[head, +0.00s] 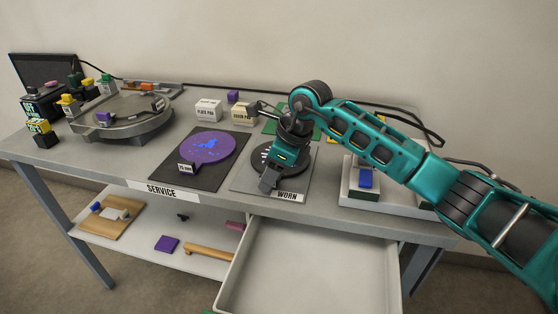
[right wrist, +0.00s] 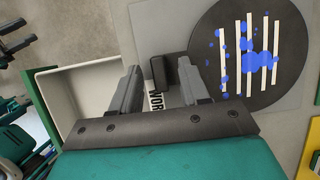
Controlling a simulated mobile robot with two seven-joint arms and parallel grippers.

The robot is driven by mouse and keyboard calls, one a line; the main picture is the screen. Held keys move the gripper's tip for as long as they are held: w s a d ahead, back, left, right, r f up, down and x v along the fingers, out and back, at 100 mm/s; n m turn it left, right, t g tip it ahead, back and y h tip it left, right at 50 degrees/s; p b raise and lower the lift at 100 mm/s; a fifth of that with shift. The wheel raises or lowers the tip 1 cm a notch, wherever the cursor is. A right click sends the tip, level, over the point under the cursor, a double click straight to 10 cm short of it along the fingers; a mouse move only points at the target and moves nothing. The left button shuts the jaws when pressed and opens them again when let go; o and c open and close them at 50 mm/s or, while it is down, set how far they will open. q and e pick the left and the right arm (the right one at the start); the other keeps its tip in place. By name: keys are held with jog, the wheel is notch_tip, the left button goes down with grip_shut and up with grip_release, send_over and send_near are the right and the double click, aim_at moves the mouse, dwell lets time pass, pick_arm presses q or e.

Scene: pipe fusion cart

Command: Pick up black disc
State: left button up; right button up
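The black disc (right wrist: 285,85) lies flat on the grey mat marked WORN (head: 240,182). The right wrist view shows white strips and blue blotches on it. In the head view the disc (head: 259,158) is partly hidden by my right arm. A small black block (right wrist: 160,73) stands at the disc's edge beside the WORN label. My right gripper (right wrist: 159,82) is open, its fingers on either side of this block with gaps showing. In the head view my right gripper (head: 268,181) points down over the mat's front. Two dark, separated fingers of my left gripper (right wrist: 18,36) show at the wrist view's left edge.
A purple disc (head: 208,147) lies on the dark SERVICE mat (head: 165,172) to the left. An open, empty drawer (head: 310,265) juts out below the front edge. A grey stand with a blue block (head: 366,178) is on the right. White and cream boxes (head: 208,110) stand behind.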

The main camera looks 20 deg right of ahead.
grip_shut()
jog(key=shift+r, duration=0.15)
dwell(0.4)
notch_tip(320, 180, up, 20)
jog(key=shift+f, duration=0.2)
